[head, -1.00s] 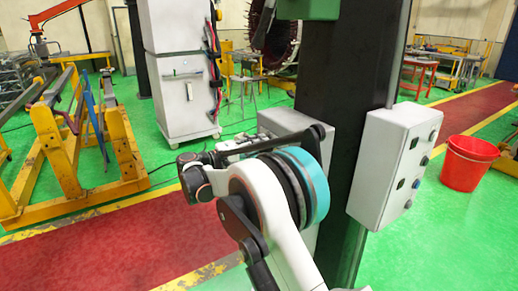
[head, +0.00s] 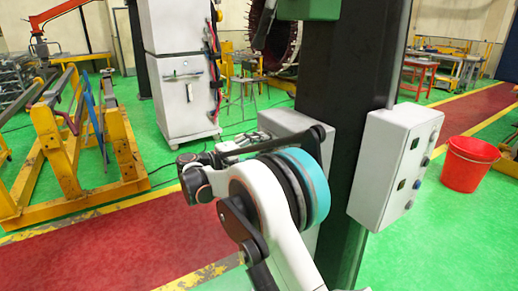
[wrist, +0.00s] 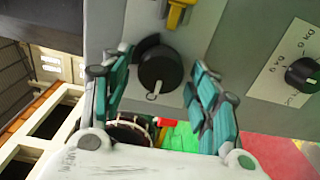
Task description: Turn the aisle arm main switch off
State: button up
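In the wrist view a round black rotary switch (wrist: 160,70) sits on a grey panel (wrist: 225,50). Its white pointer mark is at the lower edge of the knob. My gripper (wrist: 163,90) is open, with one teal-padded finger left of the knob and the other to its right. A gap shows on the right; the left finger is close to the knob, and I cannot tell whether it touches. No label naming this switch is readable. In the head view my arm hides the gripper and the switch; a grey box (head: 290,122) shows partly behind the arm.
A second black knob (wrist: 302,74) with a kg label is at the panel's right. A yellow part (wrist: 178,14) is above the switch. A dark column (head: 350,90) carries a white control box (head: 385,160) with buttons. A red bucket (head: 467,167) stands on the green floor.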

jog(key=shift+s+a, duration=0.1)
jog(key=v, duration=1.1)
jog(key=shift+s+a, duration=0.25)
